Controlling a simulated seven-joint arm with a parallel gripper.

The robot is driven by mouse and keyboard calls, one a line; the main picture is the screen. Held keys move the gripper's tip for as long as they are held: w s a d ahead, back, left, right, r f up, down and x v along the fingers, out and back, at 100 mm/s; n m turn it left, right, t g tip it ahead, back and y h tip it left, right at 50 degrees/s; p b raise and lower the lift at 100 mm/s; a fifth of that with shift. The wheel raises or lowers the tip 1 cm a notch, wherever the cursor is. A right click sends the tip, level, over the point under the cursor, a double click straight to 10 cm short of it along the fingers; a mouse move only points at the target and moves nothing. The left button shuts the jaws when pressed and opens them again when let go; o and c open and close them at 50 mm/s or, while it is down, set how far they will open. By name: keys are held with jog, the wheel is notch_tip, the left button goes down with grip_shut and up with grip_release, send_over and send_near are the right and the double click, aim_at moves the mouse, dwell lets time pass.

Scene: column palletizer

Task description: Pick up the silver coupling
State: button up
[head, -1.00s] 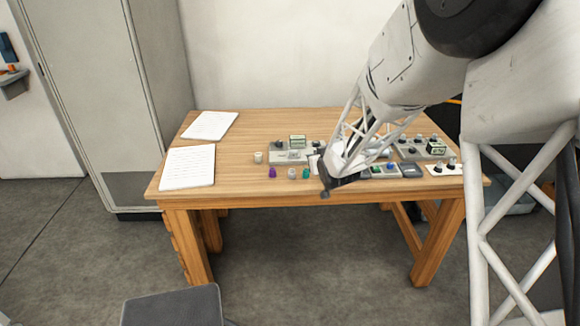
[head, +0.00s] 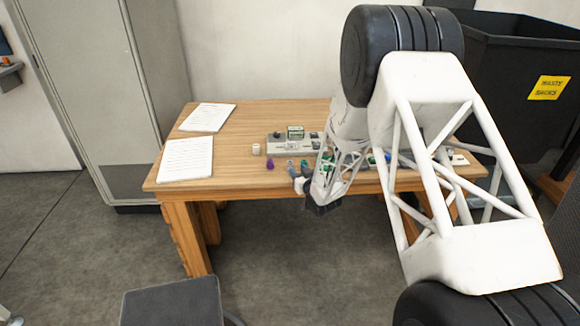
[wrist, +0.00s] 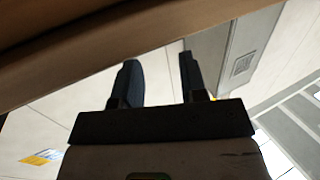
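A small silver-grey piece (head: 290,163), which looks like the silver coupling, stands near the front edge of the wooden table (head: 235,136). A purple piece (head: 270,164) is to its left and a teal piece (head: 304,164) to its right. My gripper (head: 299,172) is low at the table's front edge, just in front of these pieces. In the wrist view my gripper (wrist: 160,62) has its two dark fingers apart with nothing between them. The coupling is not seen in the wrist view; the table's underside or edge crosses its top left.
A cream cylinder (head: 256,149) stands left of a grey device (head: 291,143). Two paper sheets (head: 186,158) lie at the table's left. My arm hides much of the table's right side. A black bin (head: 512,75) stands behind right, a dark stool (head: 172,302) in front.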

aim_at(290, 161)
jog(key=shift+x, duration=1.3)
jog(key=shift+x, duration=2.6)
jog(key=shift+d, duration=0.1)
jog(key=c, duration=0.6)
jog(key=shift+r, duration=0.1)
jog(key=shift+r, duration=0.65)
jog(key=v, duration=1.2)
jog(key=f+v, duration=0.1)
jog(key=v, duration=0.5)
jog(key=shift+r, duration=0.1)
